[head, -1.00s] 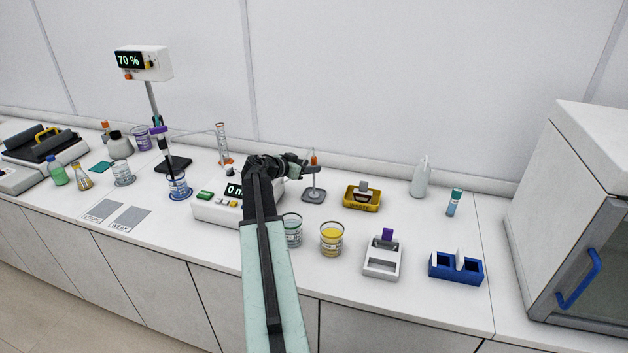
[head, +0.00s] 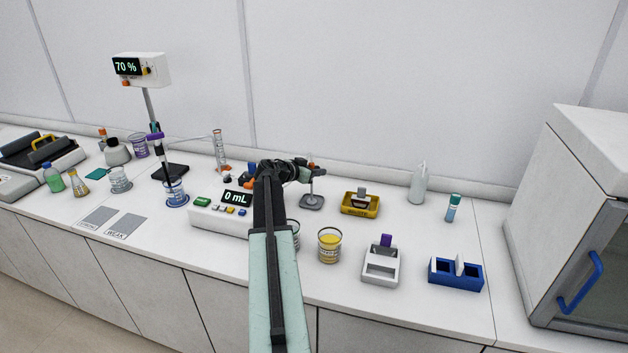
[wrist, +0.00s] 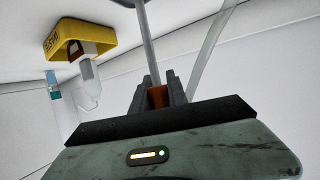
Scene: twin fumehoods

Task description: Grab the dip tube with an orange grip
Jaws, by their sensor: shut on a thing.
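My gripper (head: 310,172) is at the small grey stand (head: 312,202), right of the 0 mL unit, in the head view. In the wrist view its fingers (wrist: 158,96) are shut on the orange grip (wrist: 158,97) of the dip tube. A thin grey shaft (wrist: 147,45) runs from the grip to the top of the picture. In the head view the tube is mostly hidden by the gripper. I cannot tell whether the tube is still seated in the stand.
A yellow waste tray (head: 360,206) stands just right of the stand. A yellow-filled beaker (head: 329,246) and a white holder (head: 381,266) are in front. The 0 mL unit (head: 218,221) is left of my arm. A white bottle (head: 417,184) stands behind.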

